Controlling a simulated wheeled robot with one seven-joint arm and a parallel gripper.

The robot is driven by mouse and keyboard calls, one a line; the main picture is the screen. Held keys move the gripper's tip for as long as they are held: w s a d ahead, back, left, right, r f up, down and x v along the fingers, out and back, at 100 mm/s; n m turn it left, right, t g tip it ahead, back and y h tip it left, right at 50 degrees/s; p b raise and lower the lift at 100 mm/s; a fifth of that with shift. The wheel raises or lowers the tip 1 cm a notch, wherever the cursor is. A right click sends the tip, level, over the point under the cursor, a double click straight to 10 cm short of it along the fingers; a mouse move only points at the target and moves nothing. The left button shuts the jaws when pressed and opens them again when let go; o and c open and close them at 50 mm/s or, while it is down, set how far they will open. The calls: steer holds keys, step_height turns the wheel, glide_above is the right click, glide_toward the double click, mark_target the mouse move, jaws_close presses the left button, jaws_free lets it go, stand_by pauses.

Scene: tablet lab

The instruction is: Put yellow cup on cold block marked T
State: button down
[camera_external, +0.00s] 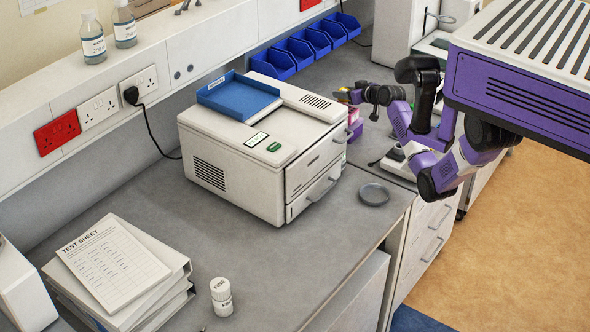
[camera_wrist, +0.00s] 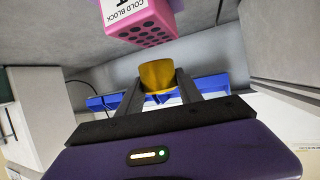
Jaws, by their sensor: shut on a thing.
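My gripper (camera_wrist: 158,88) is shut on the yellow cup (camera_wrist: 157,74), with a dark finger on either side of it in the wrist view. In the external view my gripper (camera_external: 350,96) is small, behind the white machine, and a bit of yellow shows at its tip. A pink block labelled COLD BLOCK (camera_wrist: 142,30), with rows of dark holes, is at the top of the wrist view, apart from the cup. Its large letter is cut off by the frame edge. In the external view a pink block (camera_external: 355,128) shows partly behind the machine, below my gripper.
The white machine (camera_external: 234,178) with a blue tray (camera_external: 238,94) on top stands close to my gripper. Blue bins (camera_external: 296,52) line the wall behind. A grey dish (camera_external: 374,194) lies near the bench edge. A white bottle (camera_external: 221,297) and folders (camera_external: 112,265) are at the front.

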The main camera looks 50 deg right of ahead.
steer(key=shift+f, duration=1.55)
steer(key=shift+f, duration=0.15)
steer(key=c, duration=0.8)
jaws_free()
steer(key=shift+s+r, duration=0.1)
steer(key=shift+r, duration=0.1)
steer(key=b+v, duration=0.1)
steer(key=v, duration=1.1)
